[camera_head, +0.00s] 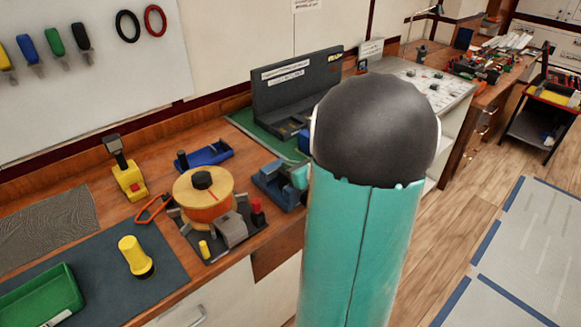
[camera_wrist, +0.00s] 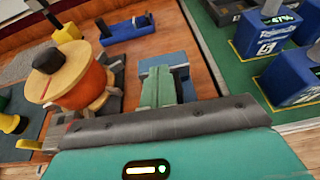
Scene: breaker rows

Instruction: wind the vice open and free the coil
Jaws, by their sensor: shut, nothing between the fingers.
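A blue vice (camera_head: 271,189) stands on the bench, partly hidden behind my teal arm in the head view. In the wrist view its blue body (camera_wrist: 183,84) shows just beyond the grey edge of my wrist. My gripper (camera_wrist: 158,85) appears as pale green fingers over the vice, shut and with nothing held. I cannot tell whether it touches the vice. I cannot make out the vice's handle or a coil in its jaws. A round orange drum with a yellow top and black knob (camera_head: 204,192) stands left of the vice; it also shows in the wrist view (camera_wrist: 82,82).
A blue tool rest (camera_head: 205,156) lies behind the drum. A yellow stand (camera_head: 128,180), a yellow knob-like piece (camera_head: 135,258) and a green tray (camera_head: 40,300) are to the left. In the wrist view, blue boxes with displays (camera_wrist: 268,32) stand right on a green mat.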

